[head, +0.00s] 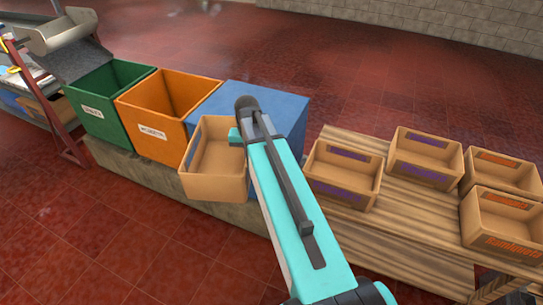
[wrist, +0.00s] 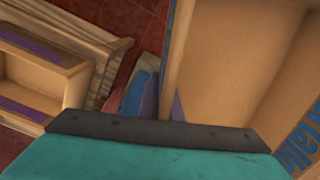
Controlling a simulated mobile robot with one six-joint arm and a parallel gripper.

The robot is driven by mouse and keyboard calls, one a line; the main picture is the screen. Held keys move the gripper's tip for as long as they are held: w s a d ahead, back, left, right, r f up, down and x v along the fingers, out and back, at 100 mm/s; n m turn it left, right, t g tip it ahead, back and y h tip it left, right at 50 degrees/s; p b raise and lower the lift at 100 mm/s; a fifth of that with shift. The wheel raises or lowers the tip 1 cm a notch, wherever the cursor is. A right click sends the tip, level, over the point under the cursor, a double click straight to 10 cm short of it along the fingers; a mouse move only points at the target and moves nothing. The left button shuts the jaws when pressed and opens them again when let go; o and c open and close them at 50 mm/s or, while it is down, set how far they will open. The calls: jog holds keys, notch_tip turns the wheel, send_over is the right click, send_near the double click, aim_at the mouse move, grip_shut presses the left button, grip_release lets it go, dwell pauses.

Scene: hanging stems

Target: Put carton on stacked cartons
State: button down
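My gripper (head: 238,137) is shut on the right wall of an empty, open-topped tan carton (head: 205,187). The carton hangs slightly tilted in front of the blue bin. In the wrist view the held carton (wrist: 250,60) fills the right side, with blue lettering on one wall; the fingertips are hidden there. On the wooden pallet stand two cartons with purple labels, a left one (head: 342,178) and a right one (head: 425,160). Two orange-lettered cartons, one rear (head: 500,160) and one front (head: 500,238), stand at the right. I cannot tell which are stacked.
A green bin (head: 100,112), an orange bin (head: 150,130) and a blue bin (head: 285,115) stand in a row on a ledge. The slatted wooden pallet (head: 415,225) has bare room in front of the cartons. Another carton (head: 518,297) shows at the bottom right corner.

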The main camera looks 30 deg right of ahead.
aim_at(217, 184)
jog(key=a+n, duration=0.2)
jog(key=a, duration=0.3)
jog(key=s+a+n, duration=0.1)
jog(key=a+n, duration=0.1)
jog(key=a, duration=0.2)
jog(key=s+a+n, duration=0.1)
jog(key=a+n, duration=0.2)
jog(key=a, duration=0.2)
jog(key=shift+s+a+r, duration=0.1)
jog(key=shift+s+a, duration=0.1)
jog(key=shift+a, duration=0.1)
jog(key=shift+s, duration=0.15)
